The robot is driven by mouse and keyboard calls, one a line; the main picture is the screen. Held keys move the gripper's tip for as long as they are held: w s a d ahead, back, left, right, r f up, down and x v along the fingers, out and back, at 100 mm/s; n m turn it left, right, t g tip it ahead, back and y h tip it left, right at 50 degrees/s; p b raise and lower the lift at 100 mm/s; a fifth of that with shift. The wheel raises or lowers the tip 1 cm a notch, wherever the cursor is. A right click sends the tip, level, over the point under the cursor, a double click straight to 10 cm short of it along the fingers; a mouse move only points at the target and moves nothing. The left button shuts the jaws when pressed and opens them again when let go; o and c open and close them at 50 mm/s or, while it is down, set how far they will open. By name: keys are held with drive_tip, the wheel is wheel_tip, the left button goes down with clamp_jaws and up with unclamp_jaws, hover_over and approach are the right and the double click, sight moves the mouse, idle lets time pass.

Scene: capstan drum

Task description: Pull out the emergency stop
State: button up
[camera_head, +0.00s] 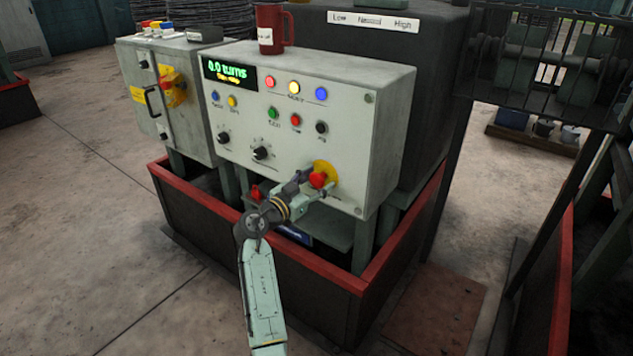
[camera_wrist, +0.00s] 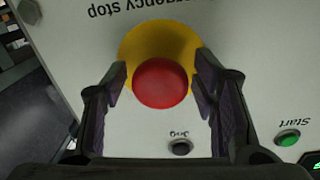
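The emergency stop is a red mushroom button (camera_head: 317,180) on a yellow disc (camera_head: 325,168), at the lower right of the grey control panel's front face. In the wrist view the red button (camera_wrist: 161,83) sits in the middle, with "Emergency stop" lettered upside down on the panel. My gripper (camera_head: 318,185) is in front of the button. In the wrist view my gripper (camera_wrist: 162,88) is open, with one finger on each side of the button and visible gaps between fingers and button.
The control panel (camera_head: 290,150) also carries small coloured buttons, two black knobs and a lit display (camera_head: 230,75). A black button (camera_wrist: 180,147) and a green start button (camera_wrist: 288,138) are close to the fingers. A red mug (camera_head: 272,28) stands on top. A red-rimmed barrier (camera_head: 330,278) runs below.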

clamp_jaws()
idle(0.5)
